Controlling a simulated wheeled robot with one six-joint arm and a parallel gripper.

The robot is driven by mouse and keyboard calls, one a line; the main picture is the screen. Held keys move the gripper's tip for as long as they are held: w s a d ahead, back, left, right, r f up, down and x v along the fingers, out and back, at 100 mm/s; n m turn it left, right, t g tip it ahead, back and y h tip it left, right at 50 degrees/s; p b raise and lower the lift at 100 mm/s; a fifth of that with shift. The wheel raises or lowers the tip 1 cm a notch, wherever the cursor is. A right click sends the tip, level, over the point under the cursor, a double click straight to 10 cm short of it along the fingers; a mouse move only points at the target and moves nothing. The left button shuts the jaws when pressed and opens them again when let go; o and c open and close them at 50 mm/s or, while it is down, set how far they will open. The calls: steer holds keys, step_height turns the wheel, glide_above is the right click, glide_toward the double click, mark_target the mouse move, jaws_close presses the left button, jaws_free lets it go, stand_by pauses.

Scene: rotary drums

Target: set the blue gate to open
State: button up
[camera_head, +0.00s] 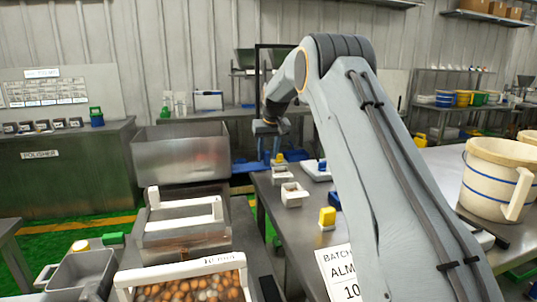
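My grey arm rises from the lower right, bends at the top and reaches down to the back middle. My gripper (268,128) is small and dark at its end, in front of the back bench; whether its fingers are apart cannot be made out. Blue parts (248,166) show low behind the steel bench, below my gripper. A small blue piece (322,165) sits on a white box to the right. I cannot tell which blue part is the gate, or its setting. My gripper appears apart from both.
A steel trough (182,152) stands left of my gripper. A white-framed tray of brown nuts (187,288) is at the front. White bins (293,194) and a yellow-topped block (327,217) are on the bench. A cream bucket (492,180) is at right. The polisher cabinet (62,172) is at left.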

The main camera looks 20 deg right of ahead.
steer(key=v, duration=0.7)
steer(key=shift+r+b, duration=0.4)
steer(key=shift+b, duration=0.05)
steer(key=shift+s, duration=0.15)
